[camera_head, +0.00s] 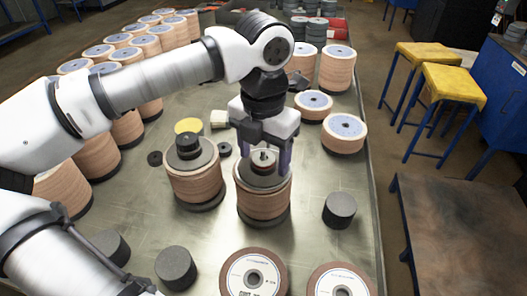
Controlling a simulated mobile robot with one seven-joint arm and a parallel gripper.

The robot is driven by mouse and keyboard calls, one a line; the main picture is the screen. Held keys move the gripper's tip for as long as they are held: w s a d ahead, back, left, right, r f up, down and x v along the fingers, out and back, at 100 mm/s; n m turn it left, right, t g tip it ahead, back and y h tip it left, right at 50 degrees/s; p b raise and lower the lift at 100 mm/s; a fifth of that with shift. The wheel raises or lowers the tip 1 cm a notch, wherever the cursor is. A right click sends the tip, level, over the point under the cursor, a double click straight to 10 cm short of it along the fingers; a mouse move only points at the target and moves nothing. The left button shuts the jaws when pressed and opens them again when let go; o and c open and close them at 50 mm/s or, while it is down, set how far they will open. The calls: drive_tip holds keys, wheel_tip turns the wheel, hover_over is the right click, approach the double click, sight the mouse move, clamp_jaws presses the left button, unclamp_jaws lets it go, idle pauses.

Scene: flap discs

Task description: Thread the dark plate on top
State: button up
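My gripper (265,165) points down over the right of two middle stacks of brown flap discs (263,203). Its two fingers are apart, one on each side of a small round piece and a spindle tip (263,154) at the stack's centre. I cannot tell whether the fingers touch that piece. A wide dark plate (254,183) lies flat at the top of this stack, partly hidden by the fingers. The left stack (195,182) has a dark plate (187,160) on top, with a smaller black cylinder (187,141) above it.
Dark cylinders (340,209) and (176,266) stand on the green table (222,235). Labelled discs (254,273) lie at the front. Tall disc stacks (337,68) stand at the back and left. Yellow stools (452,85) stand right.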

drive_tip(key=shift+o, duration=0.2)
wheel_tip(320, 180, up, 14)
drive_tip(key=b, duration=0.1)
idle(0.4)
